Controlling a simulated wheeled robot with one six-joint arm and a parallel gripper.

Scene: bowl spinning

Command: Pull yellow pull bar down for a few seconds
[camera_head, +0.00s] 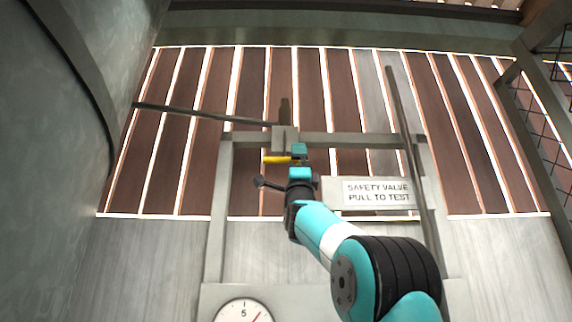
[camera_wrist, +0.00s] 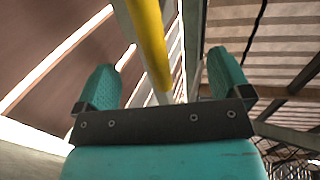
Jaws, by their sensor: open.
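The yellow pull bar (camera_head: 277,160) shows in the head view as a short horizontal bar below a grey bracket. In the wrist view the bar (camera_wrist: 150,42) runs from the top edge down between my two teal fingers. My gripper (camera_head: 300,161) is at the right part of the bar, with one finger above it and one below. In the wrist view my gripper (camera_wrist: 164,80) is open, with clear gaps on both sides of the bar. I see no finger touching it. The far end of the bar is partly hidden by my gripper.
A sign reading "SAFETY VALVE PULL TO TEST" (camera_head: 377,193) hangs to the right of my gripper. A grey frame (camera_head: 216,205) surrounds the bar, and a dial gauge (camera_head: 243,312) sits below. A slanted rod (camera_head: 400,110) stands at right. A large curved wall (camera_head: 45,180) fills the left.

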